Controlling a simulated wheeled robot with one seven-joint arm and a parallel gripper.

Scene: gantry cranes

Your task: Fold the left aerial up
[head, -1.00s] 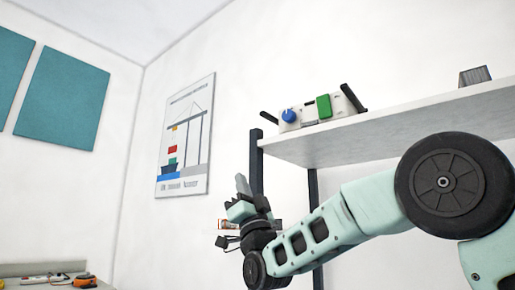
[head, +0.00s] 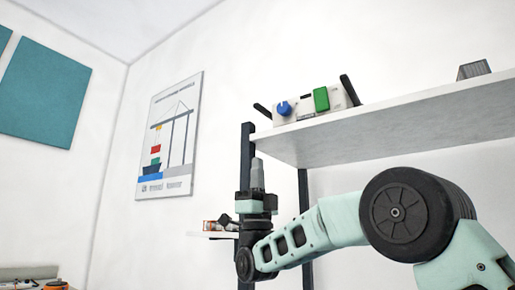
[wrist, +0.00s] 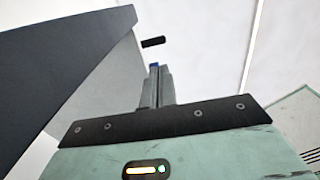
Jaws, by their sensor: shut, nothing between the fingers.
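A white device (head: 308,104) with a blue knob (head: 283,108) and a green panel (head: 321,99) stands on the upper shelf. Its left aerial (head: 262,110) is a short black rod leaning outward to the left, past the shelf's left end. Its right aerial (head: 349,90) is black and tilts up to the left. My gripper (head: 257,165) is shut and empty, pointing up, below the shelf's left end and below the left aerial. In the wrist view the left aerial (wrist: 153,42) shows beyond my fingertips (wrist: 155,72), apart from them.
The upper shelf (head: 400,127) has a dark front upright (head: 246,150) close behind my gripper. In the wrist view the shelf's underside (wrist: 100,95) fills the left. A grey item (head: 473,70) sits farther right on the shelf. Open air lies left of the shelf.

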